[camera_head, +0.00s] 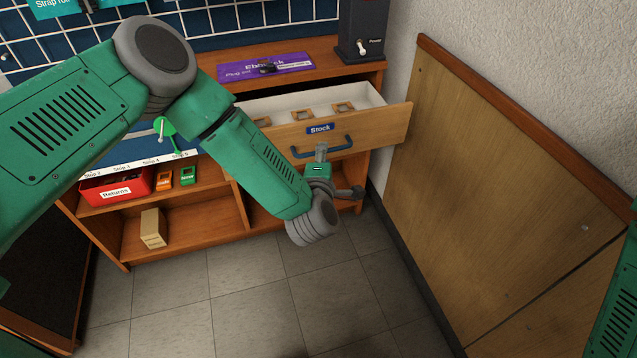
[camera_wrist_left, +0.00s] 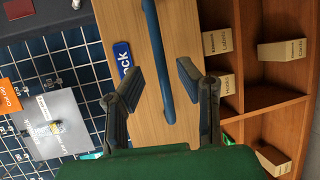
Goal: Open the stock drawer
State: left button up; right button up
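The stock drawer (camera_head: 370,127) stands pulled out of the wooden bench, its white inside and several small wooden pieces showing. Its front bears a blue "Stock" label (camera_head: 320,128) and a blue bar handle (camera_head: 335,150). My left gripper (camera_head: 337,172) is just in front of the handle, fingers apart. In the left wrist view, the handle (camera_wrist_left: 155,45) runs between the spread fingers of my left gripper (camera_wrist_left: 157,80), with gaps on both sides. The drawer front (camera_wrist_left: 182,35) lies behind it. My right gripper is out of view; only part of my right arm shows at the right edge.
A red Returns bin (camera_head: 115,187) and a small tan box (camera_head: 153,228) sit on the shelves at left. A purple mat (camera_head: 240,68) and a dark power box (camera_head: 362,25) are on the benchtop. A wooden wall panel (camera_head: 480,190) stands at right. The tiled floor is clear.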

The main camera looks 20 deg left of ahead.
pick_arm(q)
jog(key=p+v, duration=0.6)
jog(key=v, duration=0.6)
jog(key=shift+s, duration=0.2)
dwell(0.5)
jog(key=shift+r+p, duration=0.1)
jog(key=shift+p, duration=0.25)
jog(key=v, duration=0.7)
jog(key=shift+s, duration=0.25)
dwell(0.5)
